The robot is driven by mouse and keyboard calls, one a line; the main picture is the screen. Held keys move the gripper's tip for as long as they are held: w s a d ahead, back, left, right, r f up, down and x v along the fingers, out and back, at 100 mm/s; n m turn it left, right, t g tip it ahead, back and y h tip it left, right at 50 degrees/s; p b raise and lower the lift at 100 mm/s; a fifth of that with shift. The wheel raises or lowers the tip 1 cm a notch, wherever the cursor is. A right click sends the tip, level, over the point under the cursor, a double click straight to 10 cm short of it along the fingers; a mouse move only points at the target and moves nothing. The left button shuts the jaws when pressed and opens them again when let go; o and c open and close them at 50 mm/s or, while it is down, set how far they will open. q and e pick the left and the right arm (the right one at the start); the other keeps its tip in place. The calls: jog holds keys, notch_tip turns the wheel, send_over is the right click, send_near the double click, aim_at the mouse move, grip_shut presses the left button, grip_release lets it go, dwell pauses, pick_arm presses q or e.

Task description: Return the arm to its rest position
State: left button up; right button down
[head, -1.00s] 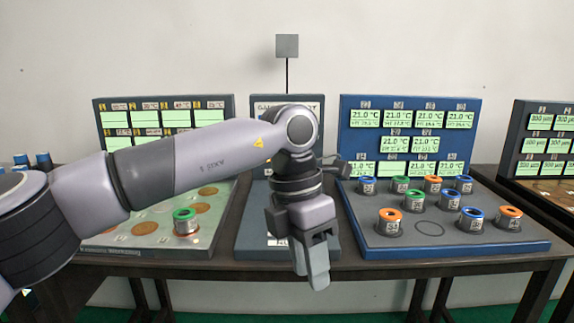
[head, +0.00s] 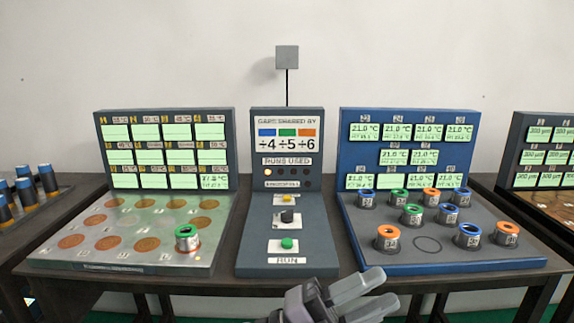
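My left gripper (head: 386,288) is low at the bottom centre of the head view, in front of the table edge. Its two fingers point right and show a gap between them, with nothing seen held. Most of my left arm is out of the picture. My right gripper is not in view. A green-topped canister (head: 187,241) stands upright on the front right disc spot of the left panel, apart from the gripper.
The centre console (head: 287,258) has a green RUN button (head: 287,244) and a black knob (head: 287,217). The blue panel (head: 375,262) at right holds several colour-topped canisters and one empty ring. More dark blue-topped cylinders (head: 47,181) stand far left.

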pick_arm(q)
jog(key=w+a+f+n+t+y+p, duration=0.2)
jog(key=w+a+f+n+t+y, duration=0.1)
jog(key=a+f+n+t+y, duration=1.65)
jog(key=s+a+f+n+g+y+p, duration=0.2)
jog(key=s+a+f+n+g, duration=0.8)
jog(key=s, duration=0.5)
jog(key=shift+s+a+f+g, duration=0.2)
jog(key=shift+a+f+g, duration=0.35)
jog(key=shift+a+f, duration=0.35)
